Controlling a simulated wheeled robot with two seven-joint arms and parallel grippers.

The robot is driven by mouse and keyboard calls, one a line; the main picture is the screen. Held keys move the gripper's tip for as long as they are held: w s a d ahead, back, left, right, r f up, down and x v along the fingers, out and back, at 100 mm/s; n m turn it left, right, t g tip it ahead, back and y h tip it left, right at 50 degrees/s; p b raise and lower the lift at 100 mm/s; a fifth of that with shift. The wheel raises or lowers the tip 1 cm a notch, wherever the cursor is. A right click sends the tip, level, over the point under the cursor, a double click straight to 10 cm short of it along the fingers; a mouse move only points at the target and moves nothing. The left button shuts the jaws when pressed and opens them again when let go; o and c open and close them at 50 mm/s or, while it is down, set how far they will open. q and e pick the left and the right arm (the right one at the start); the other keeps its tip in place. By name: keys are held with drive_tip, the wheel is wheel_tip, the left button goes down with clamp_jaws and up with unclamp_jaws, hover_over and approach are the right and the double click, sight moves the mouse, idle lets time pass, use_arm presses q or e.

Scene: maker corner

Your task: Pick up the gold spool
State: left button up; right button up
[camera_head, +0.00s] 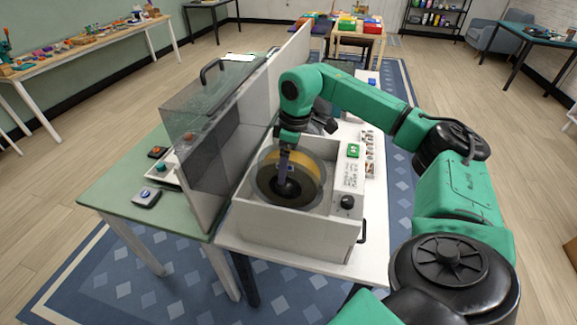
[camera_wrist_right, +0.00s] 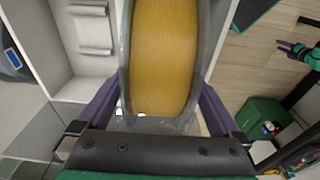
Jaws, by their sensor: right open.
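The gold spool (camera_head: 309,177) stands on edge in the open white box-like machine (camera_head: 287,233), its flat side with a dark hub facing my head camera. In the right wrist view the gold spool (camera_wrist_right: 164,50) fills the middle, its gold winding between two grey flanges. My right gripper (camera_head: 285,165) reaches down over it. In the right wrist view the right gripper (camera_wrist_right: 158,105) is open, with one purple finger on each side of the spool. I cannot tell whether the fingers touch the flanges. The spool's lower part is hidden. My left gripper is not in view.
A white panel (camera_head: 223,180) and a clear dark cover (camera_head: 215,95) with a black handle stand left of the machine. A green table (camera_head: 115,195) holds small devices. A green button (camera_head: 353,150) and a black knob (camera_head: 347,202) sit on the machine's right side.

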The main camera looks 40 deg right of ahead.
drive_tip(key=shift+c, duration=0.6)
drive_tip(key=shift+w, duration=0.1)
clamp_jaws()
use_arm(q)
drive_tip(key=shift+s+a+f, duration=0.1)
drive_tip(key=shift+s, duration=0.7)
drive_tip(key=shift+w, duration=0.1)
use_arm(e)
drive_tip(key=shift+w+r, duration=0.1)
